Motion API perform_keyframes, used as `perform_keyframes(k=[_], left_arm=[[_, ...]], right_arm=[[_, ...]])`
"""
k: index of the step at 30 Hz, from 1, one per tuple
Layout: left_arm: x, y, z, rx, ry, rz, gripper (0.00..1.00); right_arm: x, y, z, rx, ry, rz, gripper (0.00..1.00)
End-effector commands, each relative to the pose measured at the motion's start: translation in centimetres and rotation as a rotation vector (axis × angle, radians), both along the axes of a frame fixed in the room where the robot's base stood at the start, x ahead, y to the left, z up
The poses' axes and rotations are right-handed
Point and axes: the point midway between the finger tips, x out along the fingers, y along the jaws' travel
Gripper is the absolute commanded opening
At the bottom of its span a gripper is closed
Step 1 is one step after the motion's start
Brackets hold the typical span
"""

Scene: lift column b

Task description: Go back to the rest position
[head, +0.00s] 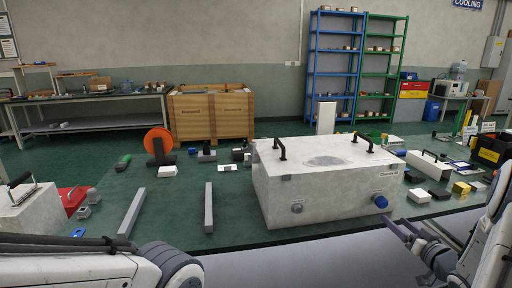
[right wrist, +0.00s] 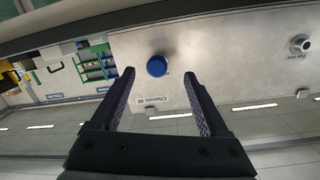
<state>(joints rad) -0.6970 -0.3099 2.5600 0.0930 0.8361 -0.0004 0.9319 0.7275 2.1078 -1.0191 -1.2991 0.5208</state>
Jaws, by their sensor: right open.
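My right gripper (head: 396,223) is at the right of the head view, just in front of the right end of a large light-grey box. In the right wrist view its two dark fingers (right wrist: 158,74) stand apart with nothing between them. The blue knob (head: 381,202) on the box's front is near the fingertips. In the right wrist view the knob (right wrist: 157,66) shows between and beyond the tips, and whether they touch it cannot be told. My left arm crosses the bottom left of the head view; its gripper is not in view.
The grey box (head: 320,205) has black handles on top and a second, grey knob (head: 296,208). Loose parts lie around it. An orange reel (head: 158,142), grey bars (head: 208,207) and a red item (head: 73,200) lie left. A wooden crate (head: 210,115) and shelves (head: 333,75) stand behind.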

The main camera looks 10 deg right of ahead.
Motion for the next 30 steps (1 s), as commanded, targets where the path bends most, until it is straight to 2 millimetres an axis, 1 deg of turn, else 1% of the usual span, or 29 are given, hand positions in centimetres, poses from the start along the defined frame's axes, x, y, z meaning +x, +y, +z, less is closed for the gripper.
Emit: perform_keyframes(k=[1, 3, 5, 6, 8, 10, 11, 12, 14, 15, 17, 18, 20, 21, 23, 24, 27, 30], left_arm=[[0.0, 0.0, 0.0, 0.000, 0.000, 0.000, 0.50], [0.0, 0.0, 0.0, 0.000, 0.000, 0.000, 0.50], [0.0, 0.0, 0.0, 0.000, 0.000, 0.000, 0.50], [0.0, 0.0, 0.0, 0.000, 0.000, 0.000, 0.50], [0.0, 0.0, 0.0, 0.000, 0.000, 0.000, 0.50], [0.0, 0.0, 0.0, 0.000, 0.000, 0.000, 0.50], [0.0, 0.0, 0.0, 0.000, 0.000, 0.000, 0.50], [0.0, 0.0, 0.0, 0.000, 0.000, 0.000, 0.50], [0.0, 0.0, 0.0, 0.000, 0.000, 0.000, 0.50], [0.0, 0.0, 0.0, 0.000, 0.000, 0.000, 0.50], [0.0, 0.0, 0.0, 0.000, 0.000, 0.000, 0.50], [0.0, 0.0, 0.0, 0.000, 0.000, 0.000, 0.50], [0.0, 0.0, 0.0, 0.000, 0.000, 0.000, 0.50], [0.0, 0.0, 0.0, 0.000, 0.000, 0.000, 0.50], [0.0, 0.0, 0.0, 0.000, 0.000, 0.000, 0.50], [0.0, 0.0, 0.0, 0.000, 0.000, 0.000, 0.50], [0.0, 0.0, 0.0, 0.000, 0.000, 0.000, 0.50], [0.0, 0.0, 0.0, 0.000, 0.000, 0.000, 0.50]], right_arm=[[1.3, 1.6, 0.2, -0.038, 0.058, -0.009, 0.78], [2.5, 3.6, -0.2, -0.095, 0.165, -0.038, 0.78], [2.9, 5.7, -0.6, -0.138, 0.269, -0.062, 0.78], [2.8, 7.2, -1.0, -0.165, 0.340, -0.074, 0.78], [2.2, 9.6, -1.5, -0.197, 0.450, -0.085, 0.78], [0.6, 12.6, -2.2, -0.224, 0.579, -0.083, 0.78], [-0.3, 14.0, -2.4, -0.232, 0.635, -0.079, 0.78], [-1.7, 15.9, -2.8, -0.241, 0.710, -0.066, 0.78], [-4.4, 18.8, -3.3, -0.250, 0.825, -0.038, 0.78], [-6.4, 20.9, -3.6, -0.252, 0.902, -0.011, 0.78], [-9.8, 23.9, -4.0, -0.252, 1.018, 0.041, 0.78], [-12.3, 25.9, -4.2, -0.249, 1.091, 0.083, 0.78], [-16.0, 28.6, -4.3, -0.243, 1.195, 0.151, 0.78], [-17.5, 30.5, -4.0, -0.260, 1.230, 0.209, 0.78], [-18.6, 33.3, -3.0, -0.317, 1.235, 0.299, 0.78], [-19.7, 34.8, -2.5, -0.348, 1.245, 0.352, 0.78], [-22.2, 37.7, -1.4, -0.414, 1.264, 0.465, 0.78], [-24.6, 39.6, -0.5, -0.473, 1.277, 0.557, 0.78]])
